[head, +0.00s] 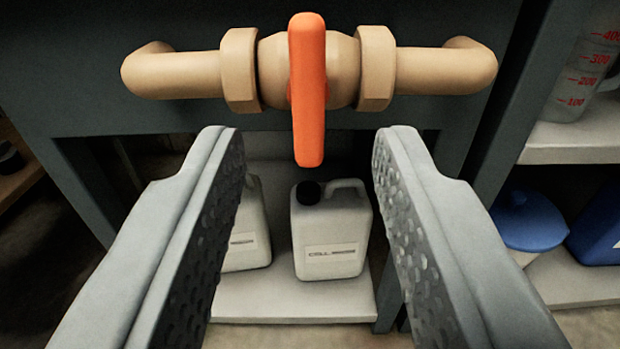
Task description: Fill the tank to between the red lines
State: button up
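An orange valve handle (308,90) stands upright in the picture, crossing a tan pipe (178,76) at a right angle. The pipe runs left to right with a thick nut on each side of the valve body. My gripper (303,140) is open and empty. Its two grey dimpled fingers reach in from the lower left and lower right. The handle's lower end lies between the fingertips in the picture, with a gap on both sides and no touch seen. No tank with red lines can be made out.
A white canister (331,232) with a black cap and a second canister (247,228), partly hidden by my left finger, stand on a low shelf (292,298). At right, a measuring jug (583,80) with red markings stands above blue containers (529,220).

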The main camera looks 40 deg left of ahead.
jog(key=v, duration=1.1)
jog(key=shift+w, duration=0.1)
jog(key=w+d+r+t+h, duration=0.1)
jog(key=d+r+h, duration=0.1)
jog(key=r, duration=0.7)
jog(key=w+d+r+h, duration=0.1)
jog(key=w+d+r, duration=0.1)
jog(key=r, duration=0.8)
jog(key=s+d+r+m+t+h, duration=0.1)
jog(key=s+d+r+h, duration=0.15)
jog(key=r, duration=0.65)
jog(key=s+d+r+m+h, duration=0.1)
jog(key=s+d+r, duration=0.15)
jog(key=r, duration=0.65)
jog(key=s+d+r+m+h, duration=0.3)
jog(key=s+r, duration=1)
jog(key=r, duration=0.1)
jog(key=s+d+r, duration=0.1)
jog(key=s+r, duration=0.3)
jog(key=s, duration=0.5)
jog(key=s+d+r+m, duration=0.1)
jog(key=s+r, duration=0.2)
jog(key=s, duration=0.5)
jog(key=shift+s+r+m, duration=0.3)
jog(key=shift+s+r, duration=0.05)
jog(key=shift+s, duration=0.05)
